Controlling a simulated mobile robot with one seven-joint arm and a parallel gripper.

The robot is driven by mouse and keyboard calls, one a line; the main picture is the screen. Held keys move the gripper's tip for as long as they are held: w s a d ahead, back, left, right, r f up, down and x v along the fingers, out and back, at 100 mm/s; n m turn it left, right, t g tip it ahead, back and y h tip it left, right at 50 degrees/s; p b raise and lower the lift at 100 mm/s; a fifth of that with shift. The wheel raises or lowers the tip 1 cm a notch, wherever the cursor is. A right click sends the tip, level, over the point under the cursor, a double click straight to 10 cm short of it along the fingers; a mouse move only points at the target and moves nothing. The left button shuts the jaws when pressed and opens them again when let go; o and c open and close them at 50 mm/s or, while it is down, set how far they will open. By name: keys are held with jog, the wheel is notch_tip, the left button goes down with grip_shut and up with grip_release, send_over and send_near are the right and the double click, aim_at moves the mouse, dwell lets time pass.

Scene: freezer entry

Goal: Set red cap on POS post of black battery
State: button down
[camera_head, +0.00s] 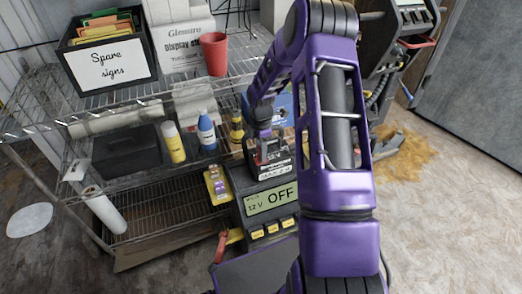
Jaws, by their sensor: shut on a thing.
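My purple arm reaches over to the wire shelving, and my gripper (269,147) is at the black battery (268,171). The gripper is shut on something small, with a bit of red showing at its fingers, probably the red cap. The battery has pale lettering on its front and sits by the top of a dark box with an OFF display. The gripper and arm hide the battery's posts. I cannot tell whether the held thing touches a post.
The dark unit with the OFF display (269,201) stands below the battery. A yellow device (217,185), a blue bottle (207,131) and a yellow bottle (173,142) are to its left. A red cup (214,53) and the Spare signs bin (107,62) stand on the upper shelf.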

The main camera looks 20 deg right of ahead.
jog(key=shift+f+b, duration=0.45)
jog(key=shift+f, duration=0.25)
jog(key=shift+c, duration=2.3)
grip_release()
jog(key=shift+r, duration=0.1)
jog(key=shift+r, duration=0.1)
notch_tip(320, 180, up, 17)
jog(key=p, duration=0.2)
